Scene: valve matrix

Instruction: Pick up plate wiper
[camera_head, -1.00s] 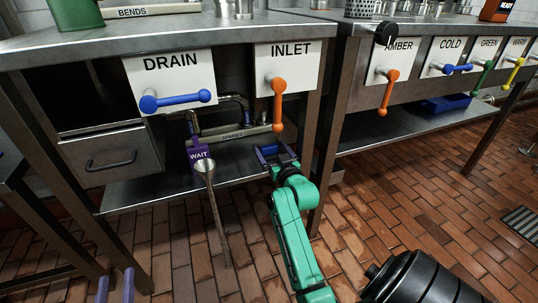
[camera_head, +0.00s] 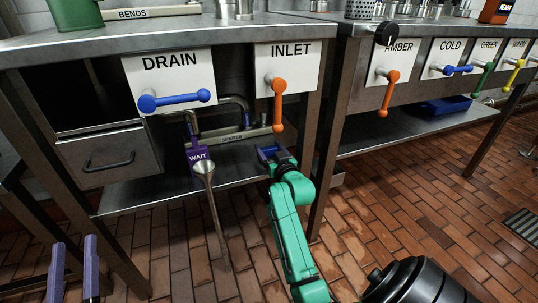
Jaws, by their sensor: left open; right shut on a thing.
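I cannot make out a plate wiper in this view. My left gripper (camera_head: 75,240) shows at the bottom left as two purple fingers standing apart, with nothing between them. It is in front of the left table's legs, above the brick floor. My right gripper (camera_head: 270,153), on the green arm, is at the front of the lower shelf below the INLET plate. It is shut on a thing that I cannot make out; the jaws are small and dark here.
The DRAIN plate (camera_head: 172,80) has a blue lever, the INLET plate (camera_head: 288,68) an orange one. A purple WAIT tag (camera_head: 199,155) hangs above a metal funnel pipe (camera_head: 212,205). A SPARES tray (camera_head: 243,135) lies behind. The DRAIN-side drawer (camera_head: 110,158) is shut.

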